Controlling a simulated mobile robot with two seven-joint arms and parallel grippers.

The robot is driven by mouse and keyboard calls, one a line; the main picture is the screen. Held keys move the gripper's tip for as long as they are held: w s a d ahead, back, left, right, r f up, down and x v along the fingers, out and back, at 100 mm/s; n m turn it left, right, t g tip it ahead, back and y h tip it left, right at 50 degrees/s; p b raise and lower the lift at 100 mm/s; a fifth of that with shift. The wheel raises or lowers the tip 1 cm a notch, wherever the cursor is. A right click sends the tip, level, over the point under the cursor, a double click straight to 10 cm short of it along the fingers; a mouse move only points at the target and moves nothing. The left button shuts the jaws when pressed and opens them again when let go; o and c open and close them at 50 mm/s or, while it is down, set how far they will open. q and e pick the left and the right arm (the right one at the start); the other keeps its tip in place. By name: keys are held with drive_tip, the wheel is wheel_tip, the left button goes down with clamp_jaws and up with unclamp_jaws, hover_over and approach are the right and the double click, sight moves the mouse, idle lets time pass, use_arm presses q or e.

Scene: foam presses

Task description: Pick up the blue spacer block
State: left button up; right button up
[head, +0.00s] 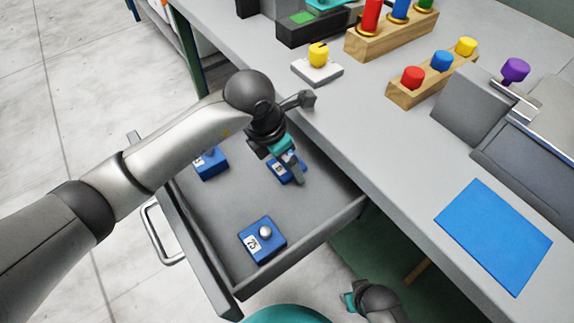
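Several blue spacer blocks with white labels lie apart in an open grey drawer. The front block (262,241) has a light round knob and a label that seems to read 75. Another block (210,164) lies at the left side of the drawer, partly behind my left arm. A third block (281,174) is at the back right, right under my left gripper (286,163). The gripper's fingers point down and cover part of this block and its knob. I cannot tell whether they touch or grip it. My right gripper (349,298) is low at the bottom, away from the blocks.
The drawer (300,244) has raised walls and a handle (158,232) at the left. On the grey table stand a white base with a yellow knob (319,56), wooden racks with coloured pegs (420,88) and grey machines (468,108). A blue mat (493,236) lies at right.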

use_arm(q)
drive_tip(key=shift+r, duration=0.1)
drive_tip(key=shift+c, duration=0.2)
drive_tip(key=shift+c, duration=0.8)
drive_tip(key=c, duration=1.2)
drive_tip(key=shift+r, duration=0.25)
